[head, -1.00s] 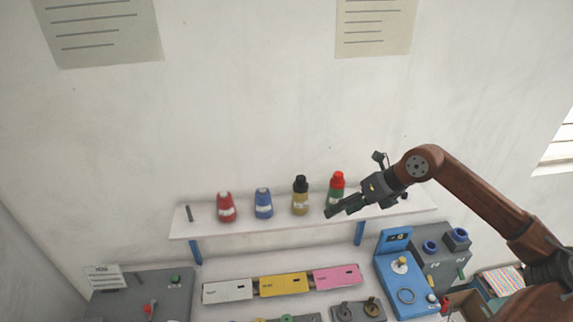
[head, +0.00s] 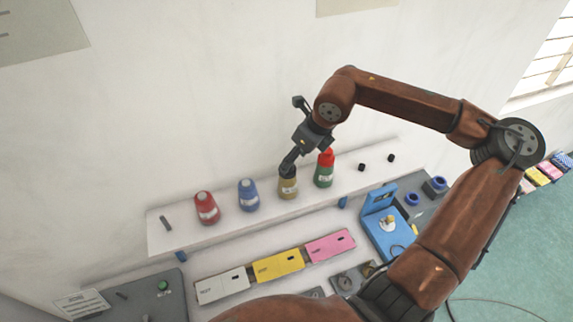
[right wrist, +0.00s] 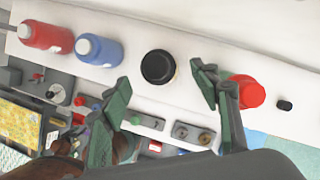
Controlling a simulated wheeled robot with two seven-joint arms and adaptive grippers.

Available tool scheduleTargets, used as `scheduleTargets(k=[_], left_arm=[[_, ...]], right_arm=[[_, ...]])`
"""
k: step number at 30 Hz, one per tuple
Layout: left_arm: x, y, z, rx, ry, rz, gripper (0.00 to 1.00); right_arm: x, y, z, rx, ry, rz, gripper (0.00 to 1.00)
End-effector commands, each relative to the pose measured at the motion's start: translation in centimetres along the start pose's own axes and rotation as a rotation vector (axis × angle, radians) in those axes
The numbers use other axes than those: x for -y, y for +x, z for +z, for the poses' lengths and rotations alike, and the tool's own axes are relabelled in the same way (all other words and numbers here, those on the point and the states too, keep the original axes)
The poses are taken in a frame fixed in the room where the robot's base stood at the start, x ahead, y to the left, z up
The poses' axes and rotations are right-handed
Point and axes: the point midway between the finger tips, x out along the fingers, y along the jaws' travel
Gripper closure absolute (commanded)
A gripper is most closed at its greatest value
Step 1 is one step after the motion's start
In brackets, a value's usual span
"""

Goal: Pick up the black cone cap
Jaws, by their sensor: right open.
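The black cone cap (head: 287,172) tops the olive-gold bottle (head: 288,188) on the white wall shelf. In the right wrist view the cap (right wrist: 157,66) shows as a round black disc seen from above, hiding most of its bottle. My right gripper (head: 287,165) is at the cap from above. In the right wrist view its two green-padded fingers (right wrist: 160,84) are spread wide, one on each side of the cap, with gaps between. The fingers partly cover the cap in the head view. My left gripper is not in view.
A red-capped green bottle (head: 324,170) stands close on the right; its red cap (right wrist: 248,92) is beside a finger. Blue (head: 248,195) and red (head: 207,208) bottles stand left. Two small black pieces (head: 362,167) lie farther right. Coloured boxes (head: 277,265) sit below the shelf.

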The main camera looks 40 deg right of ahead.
Motion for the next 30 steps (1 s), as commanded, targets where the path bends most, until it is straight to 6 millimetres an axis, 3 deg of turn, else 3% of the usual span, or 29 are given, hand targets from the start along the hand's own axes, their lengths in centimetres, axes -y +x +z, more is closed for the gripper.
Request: scheduleTargets(k=[10, 21, 30], left_arm=[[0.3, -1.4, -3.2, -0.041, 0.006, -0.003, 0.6], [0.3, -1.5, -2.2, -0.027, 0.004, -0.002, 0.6], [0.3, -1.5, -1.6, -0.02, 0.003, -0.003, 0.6]], right_arm=[[-0.2, 3.8, -0.4, -0.006, 0.001, -0.001, 0.44], [-0.3, 4.4, -0.3, 0.0, 0.002, 0.002, 0.44], [-0.3, 4.4, -0.3, 0.0, 0.002, 0.002, 0.64]])
